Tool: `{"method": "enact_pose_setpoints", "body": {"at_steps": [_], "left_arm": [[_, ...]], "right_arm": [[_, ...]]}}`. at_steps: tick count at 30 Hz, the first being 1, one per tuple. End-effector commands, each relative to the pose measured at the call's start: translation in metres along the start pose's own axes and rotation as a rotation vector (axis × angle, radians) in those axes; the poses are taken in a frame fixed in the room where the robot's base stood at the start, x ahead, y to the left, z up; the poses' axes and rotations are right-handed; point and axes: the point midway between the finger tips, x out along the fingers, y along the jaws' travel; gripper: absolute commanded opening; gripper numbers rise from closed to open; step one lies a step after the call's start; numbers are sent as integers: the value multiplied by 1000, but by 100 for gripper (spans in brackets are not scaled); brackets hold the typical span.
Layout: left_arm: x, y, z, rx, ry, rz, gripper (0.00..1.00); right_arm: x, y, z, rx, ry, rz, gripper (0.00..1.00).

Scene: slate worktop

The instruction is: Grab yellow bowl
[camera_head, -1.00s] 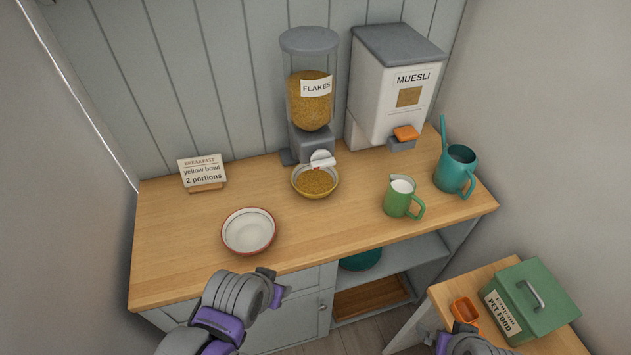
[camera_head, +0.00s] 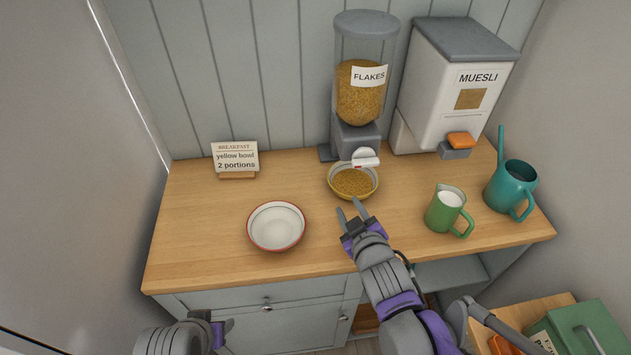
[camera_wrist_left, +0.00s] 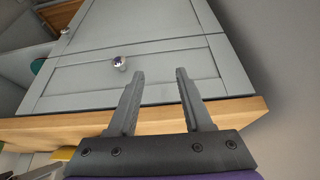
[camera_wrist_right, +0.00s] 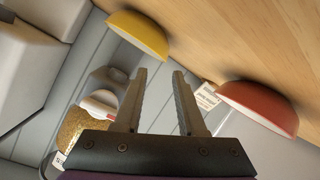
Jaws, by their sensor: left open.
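The yellow bowl (camera_head: 354,181), filled with flakes, stands on the worktop under the spout of the flakes dispenser (camera_head: 360,100). My right gripper (camera_head: 351,213) is open and empty, just in front of the bowl, its fingers pointing toward it. In the right wrist view the yellow bowl (camera_wrist_right: 139,38) lies beyond the fingertips (camera_wrist_right: 160,73), apart from them. My left gripper (camera_head: 226,331) is low at the front of the cabinet. In the left wrist view its fingers (camera_wrist_left: 158,75) are open and empty, facing the cabinet front.
A white bowl with a red rim (camera_head: 276,227) stands left of my right gripper. A green jug (camera_head: 443,209) and a teal watering can (camera_head: 510,186) stand to the right. The muesli dispenser (camera_head: 455,85) and a breakfast card (camera_head: 235,157) are at the back. The worktop's left part is clear.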

Motion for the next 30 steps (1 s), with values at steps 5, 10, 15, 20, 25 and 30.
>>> {"method": "enact_pose_setpoints", "body": {"at_steps": [5,10,15,20,25,30], "left_arm": [[3,0,2,0,-1,0,50],[8,0,5,0,-3,0,50],[10,0,6,0,-4,0,50],[10,0,7,0,-4,0,50],[14,0,9,0,-6,0,50],[15,0,10,0,-6,0,50]], "right_arm": [[13,-2,-4,-18,24,3,40],[38,-2,-4,-16,23,3,40],[55,-1,-4,-15,22,3,40],[64,-1,-4,-15,22,3,40],[87,1,0,-14,21,3,40],[106,1,0,-14,22,3,40]]}}
